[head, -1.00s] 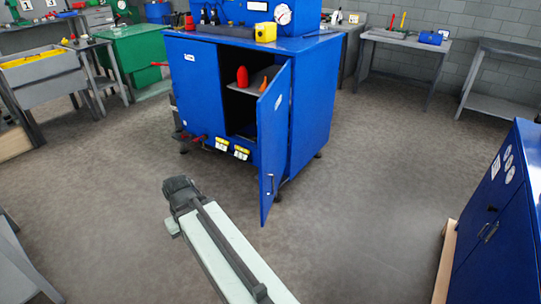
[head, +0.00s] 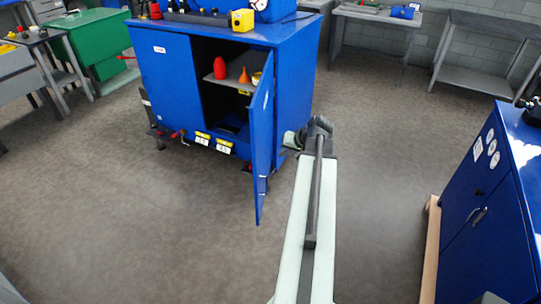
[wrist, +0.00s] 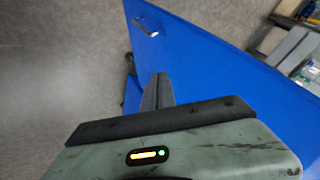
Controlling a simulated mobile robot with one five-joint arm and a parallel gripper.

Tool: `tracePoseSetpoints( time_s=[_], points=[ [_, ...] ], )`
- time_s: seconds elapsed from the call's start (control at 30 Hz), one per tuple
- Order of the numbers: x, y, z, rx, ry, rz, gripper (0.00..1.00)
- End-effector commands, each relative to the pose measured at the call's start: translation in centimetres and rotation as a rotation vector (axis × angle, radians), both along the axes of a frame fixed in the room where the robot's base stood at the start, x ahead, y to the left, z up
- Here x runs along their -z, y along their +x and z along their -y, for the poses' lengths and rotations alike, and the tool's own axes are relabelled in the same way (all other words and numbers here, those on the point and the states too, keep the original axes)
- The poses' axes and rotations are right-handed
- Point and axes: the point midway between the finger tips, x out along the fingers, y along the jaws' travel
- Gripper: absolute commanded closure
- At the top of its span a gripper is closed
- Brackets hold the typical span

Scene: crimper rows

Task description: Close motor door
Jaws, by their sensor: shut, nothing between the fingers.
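The motor door (head: 262,145) is a blue panel standing open on the front of a blue cabinet (head: 168,85). It is hinged on the right side of the opening and swung out toward me. My gripper (head: 296,140) is just right of the door, on its outer side. In the wrist view the door (wrist: 215,60) fills the middle and right, with its silver handle (wrist: 146,27) near the top left. The shut, empty fingers (wrist: 157,92) point at the door's outer face. I cannot tell whether they touch it.
Inside the cabinet, a red bottle (head: 219,68) and an orange funnel (head: 245,75) stand on a shelf (head: 230,82). The floor left of the door is clear.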

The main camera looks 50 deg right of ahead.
Motion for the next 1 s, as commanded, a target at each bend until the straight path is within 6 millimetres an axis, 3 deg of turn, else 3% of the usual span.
tracePoseSetpoints(
  time_s=[0.47,0.53,0.7,1.0],
  points=[
    [8.7,5.7,0.8,0.002,0.000,-0.001,1.00],
    [7.7,6.7,-0.2,0.001,0.001,-0.001,1.00],
    [7.6,8.3,-1.2,0.004,0.000,-0.002,1.00],
    [7.6,8.7,-1.5,0.005,0.000,-0.002,1.00]
  ],
)
